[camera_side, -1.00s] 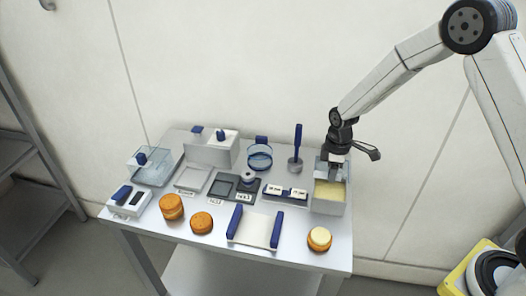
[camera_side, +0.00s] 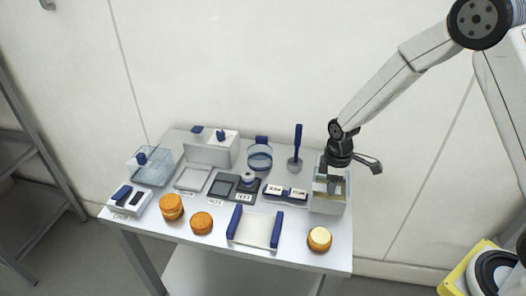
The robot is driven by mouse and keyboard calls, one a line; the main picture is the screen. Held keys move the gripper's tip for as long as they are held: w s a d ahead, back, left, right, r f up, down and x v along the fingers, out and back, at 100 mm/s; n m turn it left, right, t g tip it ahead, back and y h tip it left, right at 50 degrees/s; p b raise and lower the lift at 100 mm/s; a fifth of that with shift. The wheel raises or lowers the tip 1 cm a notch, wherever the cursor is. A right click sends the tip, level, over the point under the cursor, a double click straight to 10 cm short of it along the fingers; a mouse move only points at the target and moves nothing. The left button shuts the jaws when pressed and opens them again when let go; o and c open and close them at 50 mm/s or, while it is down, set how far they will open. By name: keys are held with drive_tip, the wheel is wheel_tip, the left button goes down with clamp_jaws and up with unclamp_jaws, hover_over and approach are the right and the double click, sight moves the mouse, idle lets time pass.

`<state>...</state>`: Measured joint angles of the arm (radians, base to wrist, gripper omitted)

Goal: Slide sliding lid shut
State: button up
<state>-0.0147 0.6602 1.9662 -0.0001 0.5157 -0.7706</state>
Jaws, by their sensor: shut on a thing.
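A grey box (camera_side: 328,207) with a cream-yellow inside stands at the right end of the table. Its sliding lid (camera_side: 322,189) looks like a pale grey plate on top, partly hidden by my gripper. My gripper (camera_side: 331,187) points down over the middle of the box top and is shut on the lid. The hold itself is small and dark, so the exact grip is hard to see. A strip of yellowish inside shows behind and right of my gripper. How much of the front opening is covered is hard to tell.
An orange round with a pale top (camera_side: 319,239) stands in front of the box. A blue-white block holder (camera_side: 285,194) is close on its left, and a blue-handled stamp (camera_side: 297,150) stands behind left. The table's right edge is close to the box.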

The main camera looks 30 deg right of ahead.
drive_tip(key=shift+s+a, duration=0.55)
drive_tip(key=shift+a, duration=0.05)
drive_tip(key=o, duration=1.2)
drive_tip(key=shift+r, duration=0.2)
drive_tip(key=shift+r, duration=3.35)
drive_tip(key=shift+s, duration=0.1)
